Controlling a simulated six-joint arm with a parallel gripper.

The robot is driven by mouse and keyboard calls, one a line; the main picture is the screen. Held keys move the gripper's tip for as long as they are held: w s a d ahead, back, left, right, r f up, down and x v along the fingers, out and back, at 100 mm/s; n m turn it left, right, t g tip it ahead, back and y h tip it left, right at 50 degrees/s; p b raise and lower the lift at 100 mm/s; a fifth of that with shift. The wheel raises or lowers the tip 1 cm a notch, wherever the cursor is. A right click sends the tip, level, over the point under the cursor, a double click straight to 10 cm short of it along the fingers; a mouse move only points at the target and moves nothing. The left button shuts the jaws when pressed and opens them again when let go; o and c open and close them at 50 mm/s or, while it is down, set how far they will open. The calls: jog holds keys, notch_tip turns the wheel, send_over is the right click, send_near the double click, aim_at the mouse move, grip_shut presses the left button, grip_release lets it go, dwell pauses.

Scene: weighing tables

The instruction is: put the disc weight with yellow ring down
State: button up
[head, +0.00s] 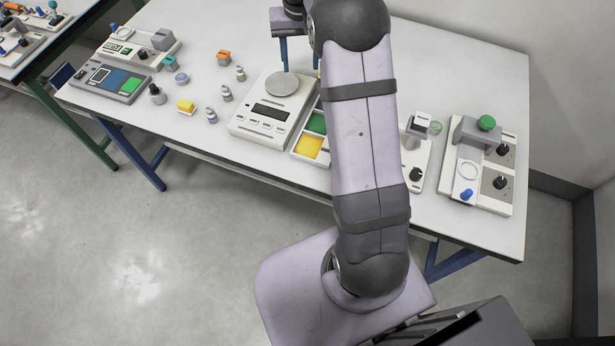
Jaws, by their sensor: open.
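My arm covers part of the right finger's side. A small yellow spot (319,73) shows at the arm's edge by the right finger. It may be part of the disc weight with yellow ring, but I cannot tell. No other disc with a clear yellow ring shows. A small disc with a bluish ring (181,78) lies on the left of the table.
The white scale (259,128) with a round pan (282,84) stands mid-table. Beside it is a tray with green (316,122) and yellow (309,146) compartments, partly behind my arm. Small weights and blocks stand left, devices right. The back right of the table (455,70) is clear.

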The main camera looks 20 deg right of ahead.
jog(key=s+a+f+n, duration=0.1)
jog(key=s+a, duration=0.2)
jog(key=s, duration=0.6)
jog(key=s+a+f+n, duration=0.1)
jog(key=s+a, duration=0.3)
jog(key=s, duration=0.6)
jog(key=s+a+f+n, duration=0.1)
jog(key=s+a+f, duration=0.2)
jog(key=s, duration=0.7)
jog(key=shift+a+f+n+g, duration=0.2)
jog(key=shift+a+n+g, duration=0.1)
jog(key=shift+a+g, duration=0.15)
jog(key=shift+s, duration=0.1)
jog(key=shift+c, duration=1.2)
